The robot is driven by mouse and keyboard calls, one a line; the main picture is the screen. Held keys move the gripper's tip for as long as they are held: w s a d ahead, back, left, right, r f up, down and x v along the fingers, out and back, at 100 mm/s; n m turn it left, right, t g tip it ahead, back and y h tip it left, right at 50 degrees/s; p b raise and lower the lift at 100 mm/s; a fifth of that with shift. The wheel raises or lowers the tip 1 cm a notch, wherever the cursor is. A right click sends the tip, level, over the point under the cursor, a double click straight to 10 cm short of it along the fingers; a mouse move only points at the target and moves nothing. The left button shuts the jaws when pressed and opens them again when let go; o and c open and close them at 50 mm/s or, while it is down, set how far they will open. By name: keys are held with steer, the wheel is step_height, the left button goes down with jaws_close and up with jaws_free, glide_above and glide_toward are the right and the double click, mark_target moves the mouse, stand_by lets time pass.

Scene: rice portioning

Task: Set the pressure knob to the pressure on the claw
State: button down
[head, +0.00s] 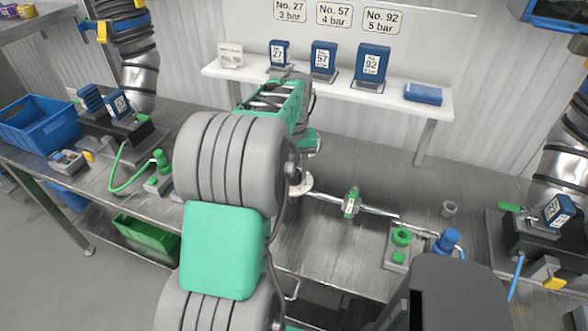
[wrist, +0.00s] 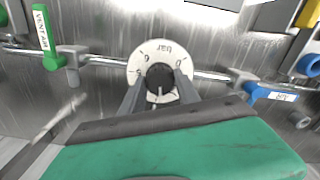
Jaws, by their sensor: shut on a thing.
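The pressure knob (wrist: 160,80) is a dark round knob on a white dial (wrist: 149,55) marked "bar" with numbers around it. The dial appears upside down in the wrist view, and its setting is too small to read surely. My gripper (wrist: 158,92) has one finger on each side of the knob and is shut on it. In the head view my arm covers most of the gripper, and part of the white dial (head: 301,185) shows. Blue claw blocks marked 27 (head: 279,54), 57 (head: 323,60) and 92 (head: 371,65) stand on the shelf.
Signs above read 3 bar (head: 289,11), 4 bar (head: 334,15) and 5 bar (head: 383,20). A green valve (wrist: 44,35) and blue valve (wrist: 268,94) flank the dial on a pipe. Machines with labelled blue blocks stand left (head: 118,104) and right (head: 558,210).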

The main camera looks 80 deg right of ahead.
mark_target(294, 171)
steer(key=shift+m, duration=0.9)
steer(key=c, duration=0.9)
jaws_free()
step_height(294, 171, up, 8)
steer(key=shift+f+b, duration=0.1)
steer(key=shift+b, duration=0.25)
